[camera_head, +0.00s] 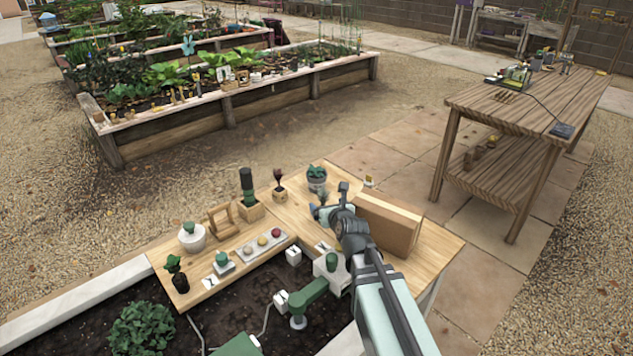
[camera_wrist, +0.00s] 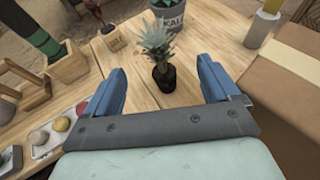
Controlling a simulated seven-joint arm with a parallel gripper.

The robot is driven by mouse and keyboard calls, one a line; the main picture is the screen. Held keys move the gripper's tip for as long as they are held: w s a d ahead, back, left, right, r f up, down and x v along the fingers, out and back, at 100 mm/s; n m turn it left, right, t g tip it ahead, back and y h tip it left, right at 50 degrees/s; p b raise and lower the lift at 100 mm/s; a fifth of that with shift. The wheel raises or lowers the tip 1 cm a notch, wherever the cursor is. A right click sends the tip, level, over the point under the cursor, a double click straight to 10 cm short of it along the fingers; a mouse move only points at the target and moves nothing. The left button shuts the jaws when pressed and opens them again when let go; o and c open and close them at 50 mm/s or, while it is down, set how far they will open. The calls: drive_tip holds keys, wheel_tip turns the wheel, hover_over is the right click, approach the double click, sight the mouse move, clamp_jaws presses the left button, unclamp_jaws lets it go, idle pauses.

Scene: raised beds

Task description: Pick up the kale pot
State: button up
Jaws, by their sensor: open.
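The kale pot (camera_head: 317,183) is a grey round pot with green leaves, standing near the far corner of the wooden tabletop. In the wrist view its lettered grey side (camera_wrist: 172,20) shows at the top edge, cut off by the frame. My gripper (camera_wrist: 160,78) is open, with its two blue fingers spread apart and nothing held. A small spiky plant in a dark pot (camera_wrist: 163,75) stands upright between and just beyond the fingers, nearer to me than the kale pot. In the head view my gripper (camera_head: 328,208) is partly hidden by my arm.
A brown box (camera_head: 387,228) stands close on the right. On the left are a small reddish plant in a wooden pot (camera_head: 279,190), a wooden block with a dark green-banded cylinder (camera_head: 249,205), a tray of coloured balls (camera_head: 262,245) and a white jar (camera_head: 192,237).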

drive_tip(key=shift+o, duration=0.8)
